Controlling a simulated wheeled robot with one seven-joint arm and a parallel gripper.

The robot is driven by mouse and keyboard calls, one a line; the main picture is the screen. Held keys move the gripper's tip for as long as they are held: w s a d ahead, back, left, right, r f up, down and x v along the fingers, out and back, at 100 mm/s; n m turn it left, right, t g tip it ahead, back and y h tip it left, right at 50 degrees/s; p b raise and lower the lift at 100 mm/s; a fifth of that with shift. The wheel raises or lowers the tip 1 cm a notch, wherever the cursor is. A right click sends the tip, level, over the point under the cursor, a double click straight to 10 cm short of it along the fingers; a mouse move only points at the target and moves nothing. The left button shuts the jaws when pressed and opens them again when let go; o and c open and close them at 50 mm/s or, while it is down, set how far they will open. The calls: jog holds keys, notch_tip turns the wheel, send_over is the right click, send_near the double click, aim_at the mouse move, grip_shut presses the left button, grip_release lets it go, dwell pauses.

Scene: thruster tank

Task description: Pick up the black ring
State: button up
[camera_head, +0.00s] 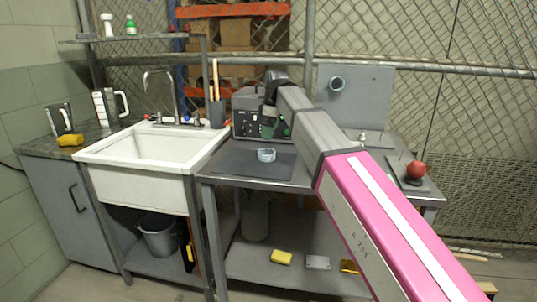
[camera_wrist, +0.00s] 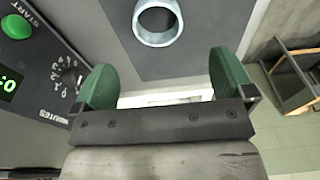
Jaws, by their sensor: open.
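A pale blue-grey ring (camera_head: 266,155) lies on a dark mat (camera_head: 232,162) on the metal table; a ring (camera_wrist: 157,22) of that look shows at the top of the wrist view, partly cut off.
The control box (camera_head: 247,122) stands close behind my gripper; its green START button (camera_wrist: 16,27) shows at left in the wrist view. A white sink (camera_head: 150,150) is left of the table. A red ball (camera_head: 416,169) on a stand is at the table's right end.

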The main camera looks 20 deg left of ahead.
aim_at(267, 152)
jog(key=f, duration=0.3)
jog(key=a+f, duration=0.1)
jog(key=f, duration=0.5)
jog(key=shift+w+a+f, duration=0.1)
jog(key=shift+a+f, duration=0.1)
jog(key=shift+f, duration=0.2)
jog(key=c, duration=1)
